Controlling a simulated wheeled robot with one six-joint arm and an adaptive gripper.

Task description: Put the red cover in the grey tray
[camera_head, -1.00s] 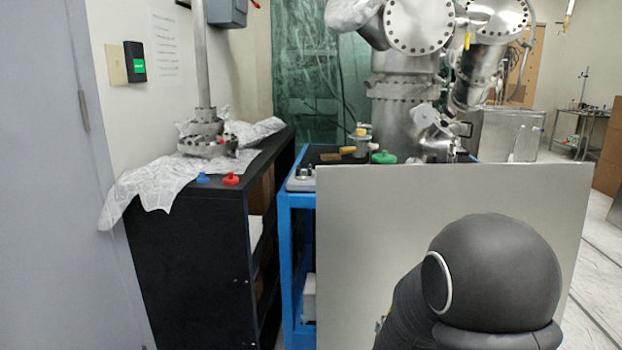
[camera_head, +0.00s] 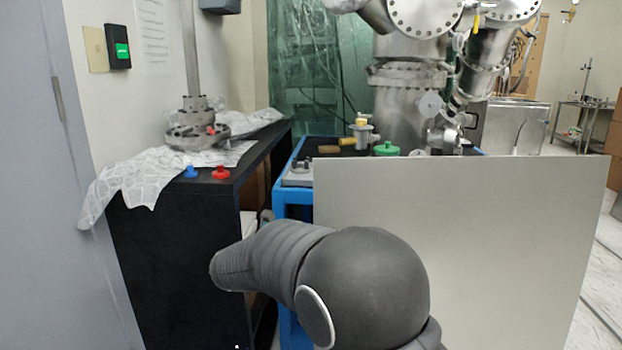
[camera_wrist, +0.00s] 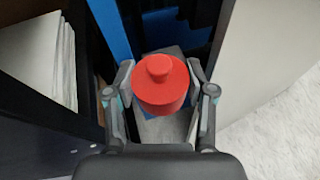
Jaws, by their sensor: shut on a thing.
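A red cover (camera_wrist: 160,86), round with a knob on top, sits between the two fingers of my gripper (camera_wrist: 160,90) in the wrist view. The fingers are shut on it from both sides. Below it shows a grey flat surface (camera_wrist: 165,130) with a bit of blue; I cannot tell if this is the grey tray. In the head view, my gripper is hidden behind or below my arm. Another red knobbed piece (camera_head: 220,173) stands on the black cabinet beside a blue one (camera_head: 191,172). A grey tray-like piece (camera_head: 298,178) lies on the blue cart's near left corner.
The black cabinet (camera_head: 175,260) stands at left, with white paper (camera_wrist: 38,55) on its shelf in the wrist view. A large pale panel (camera_head: 480,230) fronts the blue cart (camera_head: 280,205). A green knobbed piece (camera_head: 387,149) stands on the cart. Steel vacuum equipment (camera_head: 400,95) rises behind.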

